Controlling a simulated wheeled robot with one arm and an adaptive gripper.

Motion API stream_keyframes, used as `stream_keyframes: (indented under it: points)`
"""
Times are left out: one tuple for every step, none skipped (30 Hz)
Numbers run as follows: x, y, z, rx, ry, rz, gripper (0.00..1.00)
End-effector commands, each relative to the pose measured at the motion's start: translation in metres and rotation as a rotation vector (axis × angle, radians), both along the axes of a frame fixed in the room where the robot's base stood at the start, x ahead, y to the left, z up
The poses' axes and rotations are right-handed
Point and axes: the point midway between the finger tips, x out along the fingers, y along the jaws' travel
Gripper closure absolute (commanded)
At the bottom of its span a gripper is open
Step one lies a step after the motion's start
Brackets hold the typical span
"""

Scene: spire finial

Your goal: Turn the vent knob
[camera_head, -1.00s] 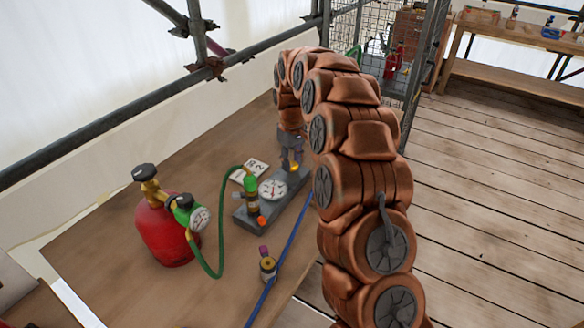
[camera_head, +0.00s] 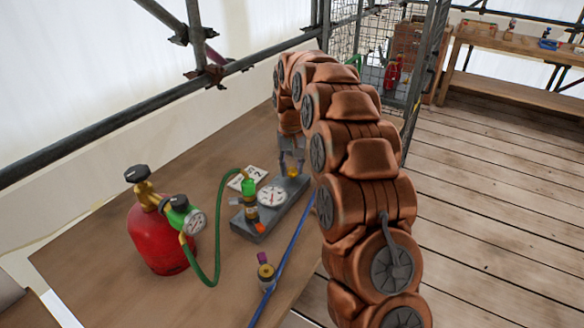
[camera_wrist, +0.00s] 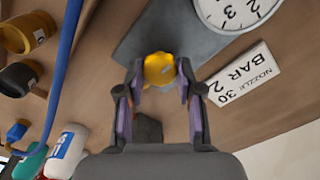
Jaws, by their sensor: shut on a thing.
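A small yellow knob (camera_wrist: 159,69) stands on the grey manifold block (camera_wrist: 142,28), and I take it for the vent knob. In the wrist view my gripper (camera_wrist: 160,77) has its purple-padded fingers on either side of it, shut on it. In the head view my gripper (camera_head: 291,160) comes down from above onto the right end of the block, with the yellow knob (camera_head: 293,172) low between its fingers. The white pressure gauge (camera_head: 271,196) sits beside it on the block. The knob's turn angle cannot be told.
A red cylinder (camera_head: 160,240) with a regulator stands at the left, its green hose (camera_head: 216,245) running to the block. A blue hose (camera_head: 288,250) passes the front, near a small brass fitting (camera_head: 266,276). A label card (camera_wrist: 240,74) lies behind the block.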

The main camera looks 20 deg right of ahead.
Motion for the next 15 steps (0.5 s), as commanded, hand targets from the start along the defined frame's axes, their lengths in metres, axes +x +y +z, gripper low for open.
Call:
stream_keyframes:
  points:
    - [-0.0002,0.0002,-0.0005,0.001,0.001,-0.002,0.99]
    - [-0.0002,0.0002,-0.0004,0.001,0.001,-0.002,0.99]
    - [-0.0002,0.0003,-0.0004,0.001,0.001,-0.002,0.99]
    - [-0.0002,0.0003,-0.0004,0.001,0.001,-0.002,0.99]
    - [-0.0002,0.0003,-0.0004,0.001,0.001,-0.002,0.99]
    - [-0.0002,0.0003,-0.0004,0.001,0.001,-0.002,0.99]
    - [-0.0002,0.0003,-0.0004,0.001,0.001,-0.002,0.99]
    - [-0.0002,0.0003,-0.0003,0.001,0.001,-0.002,0.99]
    - [-0.0002,0.0003,-0.0003,0.001,0.001,-0.002,0.99]
    - [-0.0002,0.0003,-0.0003,0.001,0.001,-0.002,0.62]
    - [-0.0002,0.0003,-0.0003,0.001,0.001,-0.002,0.59]
    - [-0.0001,0.0003,-0.0003,0.001,0.001,-0.002,0.55]
    - [-0.0001,0.0003,-0.0003,0.001,0.001,-0.001,0.52]
    - [-0.0001,0.0002,-0.0002,0.001,0.0,-0.001,0.48]
    - [-0.0001,0.0002,-0.0002,0.001,0.0,-0.001,0.44]
